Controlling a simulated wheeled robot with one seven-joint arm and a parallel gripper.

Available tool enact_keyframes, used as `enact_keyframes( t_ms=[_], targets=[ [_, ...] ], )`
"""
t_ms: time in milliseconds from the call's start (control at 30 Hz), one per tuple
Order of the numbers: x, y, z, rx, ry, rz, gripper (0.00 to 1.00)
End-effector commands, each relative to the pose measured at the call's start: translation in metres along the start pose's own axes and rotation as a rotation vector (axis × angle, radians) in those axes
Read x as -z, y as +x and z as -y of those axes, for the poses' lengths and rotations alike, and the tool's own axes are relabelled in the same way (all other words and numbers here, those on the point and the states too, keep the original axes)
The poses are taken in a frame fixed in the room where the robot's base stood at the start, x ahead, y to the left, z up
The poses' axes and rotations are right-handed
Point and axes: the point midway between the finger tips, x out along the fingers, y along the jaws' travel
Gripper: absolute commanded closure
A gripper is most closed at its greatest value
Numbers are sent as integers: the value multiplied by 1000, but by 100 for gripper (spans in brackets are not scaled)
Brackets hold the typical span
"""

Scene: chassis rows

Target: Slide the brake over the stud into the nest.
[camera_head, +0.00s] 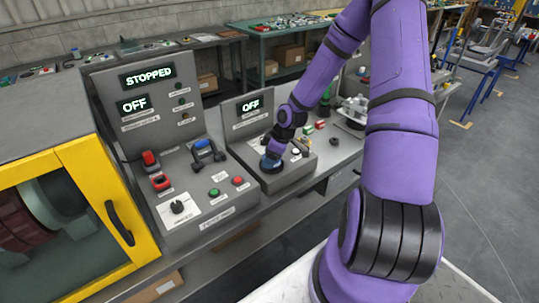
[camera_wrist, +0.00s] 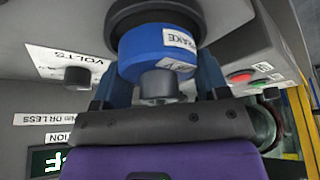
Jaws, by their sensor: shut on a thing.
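My gripper (camera_head: 272,156) reaches down to the front left of the middle console, which has an OFF display. In the wrist view, its dark fingers stand on either side of a blue round piece (camera_wrist: 147,50) and are shut on it. The piece has a white label, only partly readable, a black round part above it and a grey stub below.
A taller console (camera_head: 155,120) reading STOPPED and OFF stands left, with a blue handle (camera_head: 207,151), red parts and buttons. A yellow-framed cabinet (camera_head: 98,180) stands nearer left. Small red and green blocks (camera_head: 314,127) lie right of the gripper. Open floor is at the right.

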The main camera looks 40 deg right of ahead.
Motion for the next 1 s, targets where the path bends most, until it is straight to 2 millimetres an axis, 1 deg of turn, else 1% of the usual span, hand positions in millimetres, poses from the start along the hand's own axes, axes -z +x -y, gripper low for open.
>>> enact_keyframes(
  t_ms=[167, 200, 267, 300, 333, 400, 767, 867, 1000],
  targets=[
    [-1, 4, 0, 0, -1, 0, 73],
    [-2, 4, 0, -1, -1, 0, 30],
    [-2, 4, 0, -1, -1, 0, 16],
    [-2, 4, 0, -1, -1, 0, 12],
    [-2, 4, 0, -1, -1, 0, 12],
    [-2, 4, 0, -1, -1, 0, 3],
    [-2, 4, 2, 4, 0, 2, 3],
    [-2, -2, 1, 3, 1, 0, 3],
    [-2, -19, 0, -1, 1, 0, 3]
  ],
)
